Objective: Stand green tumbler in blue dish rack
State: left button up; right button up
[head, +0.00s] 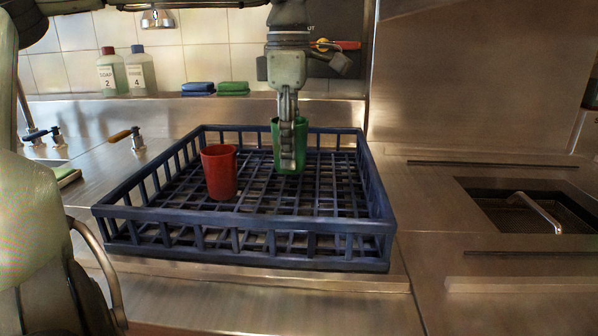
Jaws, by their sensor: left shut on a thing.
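The green tumbler (301,142) is upright inside the blue dish rack (245,255), right of its middle and toward the back. My left gripper (288,155) points straight down and is shut on the tumbler, with a finger in front of its near side. Part of the tumbler is hidden behind that finger. The tumbler's base looks at or very near the rack's grid floor; I cannot tell whether it touches. My right gripper does not show.
A red tumbler (219,173) stands upright in the rack, left of the green one. Soap bottles (112,72) and blue and green sponges (233,87) sit on the back ledge. The rack floor right of the green tumbler is clear. A recessed basin (490,208) is at the right.

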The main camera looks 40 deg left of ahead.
aim_at(300, 167)
pick_arm(q)
jog(key=shift+w+d+f, duration=0.5)
jog(key=shift+d, duration=0.2)
jog(key=shift+f, duration=0.2)
notch_tip(300, 167, down, 3)
jog(key=shift+f, duration=0.3)
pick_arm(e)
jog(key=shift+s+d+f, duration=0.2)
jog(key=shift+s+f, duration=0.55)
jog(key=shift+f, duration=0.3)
pick_arm(q)
jog(key=shift+f, duration=0.1)
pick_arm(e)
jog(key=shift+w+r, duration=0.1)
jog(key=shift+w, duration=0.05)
